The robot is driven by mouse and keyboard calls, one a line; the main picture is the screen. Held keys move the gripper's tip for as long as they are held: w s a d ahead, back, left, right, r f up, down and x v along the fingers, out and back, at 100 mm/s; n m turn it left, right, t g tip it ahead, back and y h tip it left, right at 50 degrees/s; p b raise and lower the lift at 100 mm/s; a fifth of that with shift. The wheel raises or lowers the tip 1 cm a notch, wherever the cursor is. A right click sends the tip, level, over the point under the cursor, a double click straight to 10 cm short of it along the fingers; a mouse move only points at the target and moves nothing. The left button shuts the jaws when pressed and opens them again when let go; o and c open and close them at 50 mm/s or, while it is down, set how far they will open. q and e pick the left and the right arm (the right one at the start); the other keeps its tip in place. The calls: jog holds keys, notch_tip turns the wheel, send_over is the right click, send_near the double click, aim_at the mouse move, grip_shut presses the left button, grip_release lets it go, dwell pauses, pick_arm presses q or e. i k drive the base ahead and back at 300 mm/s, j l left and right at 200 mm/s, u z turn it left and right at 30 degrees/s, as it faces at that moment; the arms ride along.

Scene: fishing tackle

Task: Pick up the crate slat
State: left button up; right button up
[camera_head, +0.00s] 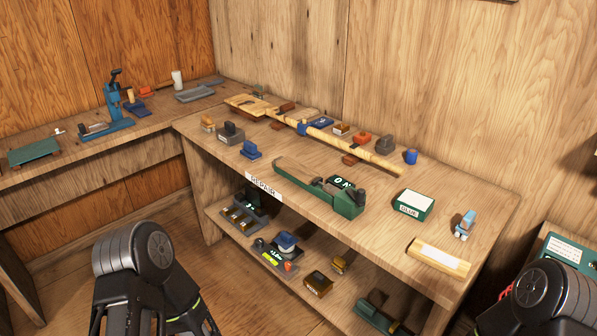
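A short pale wooden slat (439,258) with a white label along its front lies on the front right edge of the wooden bench (393,225). It looks like the crate slat, but I cannot read the label. It lies flat and nothing touches it. Parts of both my black arms show at the bottom left and bottom right. Neither of my grippers' fingertips can be seen.
A green-and-white box marked GLUE (412,205) and a small blue-grey item (465,224) stand behind the slat. A green tool (320,189) and a long wooden oar (345,144) lie further back. A lower shelf (325,312) holds several small items.

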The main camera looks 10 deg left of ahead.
aim_at(307, 174)
jog(key=j+z, duration=0.1)
jog(key=z, duration=0.25)
jog(key=i+j+z, duration=0.1)
jog(key=z, duration=0.25)
jog(key=j+z, duration=0.15)
jog(key=z, duration=0.25)
jog(key=j+z, duration=0.4)
jog(key=j, duration=0.5)
jog(key=k+j+z, duration=0.1)
jog(key=j+z, duration=0.25)
jog(key=j, duration=0.55)
jog(key=k+j, duration=0.1)
jog(key=j, duration=0.75)
